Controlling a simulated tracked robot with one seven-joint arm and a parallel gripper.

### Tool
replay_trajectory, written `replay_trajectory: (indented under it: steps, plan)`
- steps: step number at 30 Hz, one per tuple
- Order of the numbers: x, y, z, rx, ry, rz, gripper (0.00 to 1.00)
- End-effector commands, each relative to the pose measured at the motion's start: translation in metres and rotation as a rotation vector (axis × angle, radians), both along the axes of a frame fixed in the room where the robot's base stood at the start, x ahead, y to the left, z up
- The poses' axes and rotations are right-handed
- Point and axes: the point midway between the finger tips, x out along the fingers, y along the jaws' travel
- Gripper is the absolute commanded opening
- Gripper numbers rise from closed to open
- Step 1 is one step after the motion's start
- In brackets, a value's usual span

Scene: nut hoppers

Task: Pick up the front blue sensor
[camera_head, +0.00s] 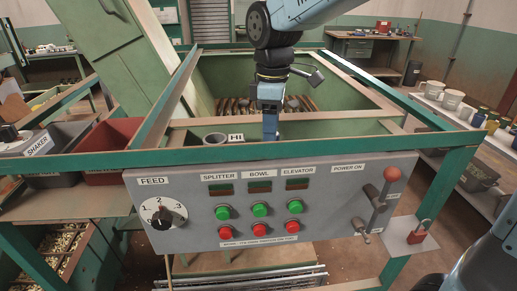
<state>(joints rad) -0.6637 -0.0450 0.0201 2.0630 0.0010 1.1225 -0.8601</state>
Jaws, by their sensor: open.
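The front blue sensor (270,128) is a small upright blue piece behind the top edge of the grey control panel, just right of the HI label. My gripper (270,106) points straight down directly above it. Its dark fingers are at the sensor's top, and the jaws are open. I cannot tell from this view whether the fingers touch the sensor or stand around it. The sensor's upper part is hidden by my gripper, and its foot is partly hidden by the panel's edge.
The control panel (327,208) stands in front, with buttons, a feed dial (163,213) and a lever (381,200). The green hopper frame (168,106) surrounds my arm. A red bin (107,137) stands left.

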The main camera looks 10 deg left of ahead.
Motion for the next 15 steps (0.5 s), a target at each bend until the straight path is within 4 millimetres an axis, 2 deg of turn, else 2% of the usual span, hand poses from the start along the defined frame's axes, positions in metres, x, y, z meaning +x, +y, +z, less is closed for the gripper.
replay_trajectory:
  steps: [3, 9, 15]
  plan:
    - [0.0, -0.002, -0.018, -0.003, 0.003, 0.001, 0.52]
    - [0.0, -0.002, -0.04, -0.002, 0.002, 0.001, 0.52]
    - [0.0, -0.002, -0.044, -0.001, 0.001, 0.001, 0.52]
